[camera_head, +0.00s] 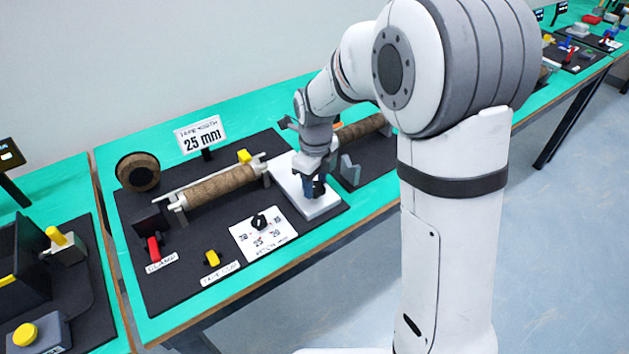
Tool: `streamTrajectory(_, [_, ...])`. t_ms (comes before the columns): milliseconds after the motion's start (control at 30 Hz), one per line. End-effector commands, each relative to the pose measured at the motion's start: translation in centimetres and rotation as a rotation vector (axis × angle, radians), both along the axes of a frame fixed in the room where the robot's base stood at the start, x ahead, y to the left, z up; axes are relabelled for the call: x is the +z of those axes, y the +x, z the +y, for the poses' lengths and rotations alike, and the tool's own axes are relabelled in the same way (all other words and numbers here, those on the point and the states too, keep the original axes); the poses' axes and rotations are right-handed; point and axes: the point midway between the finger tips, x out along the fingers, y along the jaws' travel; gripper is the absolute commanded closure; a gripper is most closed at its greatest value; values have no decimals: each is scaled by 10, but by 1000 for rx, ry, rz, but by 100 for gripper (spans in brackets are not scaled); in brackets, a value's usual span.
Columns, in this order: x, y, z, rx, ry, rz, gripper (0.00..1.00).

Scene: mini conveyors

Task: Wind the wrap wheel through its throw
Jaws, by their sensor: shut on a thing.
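My gripper (314,188) points down over a white block (323,206) at the right of the black board. It is shut on a small dark piece (319,185) at the top of this block. The fingers hide most of that piece, so I cannot tell its full shape or whether it is the wrap wheel. Left of the block, a brown wrapped roller (218,186) lies in a light frame. Another brown roller length (361,127) shows behind my arm. A dark round reel with a brown face (138,171) stands at the back left.
A sign (201,134) reads 25 mm. In front are a dial on a white card (263,235), a yellow tape clip (212,258) and a red clamp lever (153,249). A grey upright bracket (350,169) stands close right of my gripper. Other stations flank this one.

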Motion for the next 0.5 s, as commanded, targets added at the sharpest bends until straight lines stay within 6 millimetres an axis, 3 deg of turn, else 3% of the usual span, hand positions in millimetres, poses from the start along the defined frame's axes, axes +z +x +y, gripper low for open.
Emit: streamTrajectory(500, [-1,-1,0,-255,-2,4,81])
